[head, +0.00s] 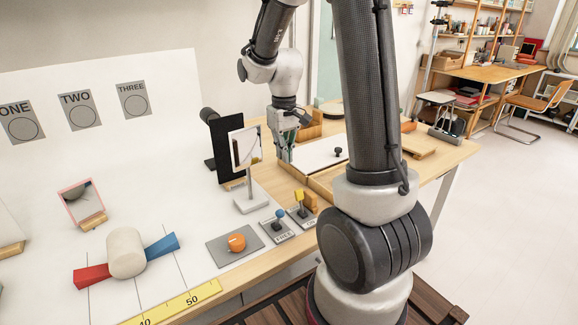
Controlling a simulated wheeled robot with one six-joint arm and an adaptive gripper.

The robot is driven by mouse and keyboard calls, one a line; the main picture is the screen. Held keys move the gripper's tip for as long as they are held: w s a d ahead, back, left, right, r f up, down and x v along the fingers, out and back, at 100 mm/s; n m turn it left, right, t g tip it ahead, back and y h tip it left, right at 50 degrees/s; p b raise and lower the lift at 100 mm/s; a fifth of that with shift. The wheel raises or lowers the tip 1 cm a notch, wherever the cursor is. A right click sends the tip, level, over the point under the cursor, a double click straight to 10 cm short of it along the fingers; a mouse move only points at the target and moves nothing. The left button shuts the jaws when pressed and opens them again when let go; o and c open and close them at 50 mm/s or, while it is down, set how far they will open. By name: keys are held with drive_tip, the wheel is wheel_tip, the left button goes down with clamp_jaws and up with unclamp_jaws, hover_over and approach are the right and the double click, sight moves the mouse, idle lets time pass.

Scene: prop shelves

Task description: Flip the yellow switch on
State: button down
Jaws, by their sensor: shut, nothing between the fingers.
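The yellow switch (299,196) stands up from a small grey plate near the front edge of the table. Which way its lever is set cannot be told at this size. My gripper (285,157) is shut and empty, pointing down. In the head view it shows above and slightly left of the yellow switch, apparently farther back and apart from it. A blue switch (278,215) on a similar grey plate sits just left of the yellow one.
An orange button (236,242) on a grey plate lies left of the switches. A mirror on a stand (245,160) and a black upright panel (228,147) stand close left of my gripper. A white-topped box (322,151) with a dark knob lies right.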

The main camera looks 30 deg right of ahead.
sight(301, 202)
wheel_tip(301, 202, down, 9)
drive_tip(key=shift+r, duration=0.2)
drive_tip(key=shift+s+f, duration=0.1)
drive_tip(key=shift+s, duration=0.3)
drive_tip(key=shift+s+r, duration=0.3)
drive_tip(key=shift+s, duration=0.45)
drive_tip(key=shift+s+r, duration=0.3)
drive_tip(key=shift+s, duration=0.4)
